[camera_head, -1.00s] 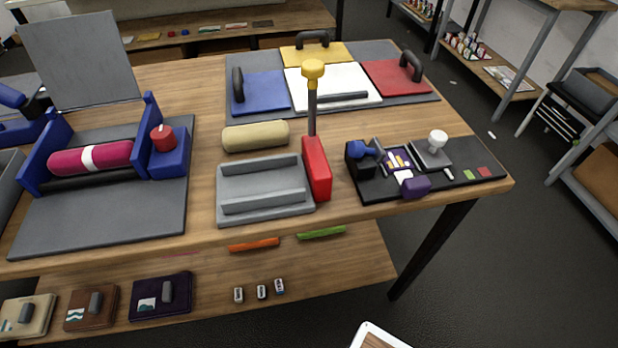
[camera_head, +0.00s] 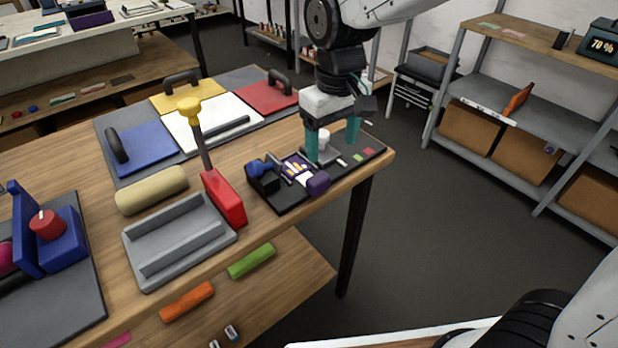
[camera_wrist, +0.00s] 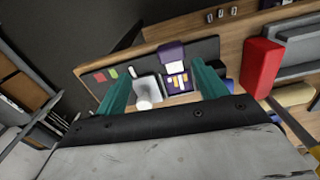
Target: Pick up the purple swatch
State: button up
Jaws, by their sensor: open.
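My gripper (camera_head: 333,148) is open, its two teal fingers pointing down over the black tray (camera_head: 290,204) at the table's right end. In the wrist view the fingers of my gripper (camera_wrist: 162,72) stand apart, with the white-knobbed stamp (camera_wrist: 146,88) and part of a purple card (camera_wrist: 176,82) showing between them. A purple block (camera_head: 318,183) lies at the tray's front edge, left of the fingers; it also shows in the wrist view (camera_wrist: 171,55). I cannot tell which purple thing is the swatch.
Small green (camera_head: 358,157) and red (camera_head: 369,150) pieces lie at the tray's right end. A red block with a yellow-topped post (camera_head: 226,198) stands left of the tray, beside a grey holder (camera_head: 180,240). Floor is open between the table and right shelves.

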aim_at(317, 176)
jog(key=shift+n, duration=0.3)
jog(key=a+f, duration=0.1)
jog(key=w+a+f, duration=0.1)
jog(key=a, duration=0.1)
jog(key=shift+w+f, duration=0.1)
jog(key=shift+f, duration=0.25)
jog(key=f, duration=0.7)
jog(key=shift+d, duration=0.2)
jog(key=c, duration=1.1)
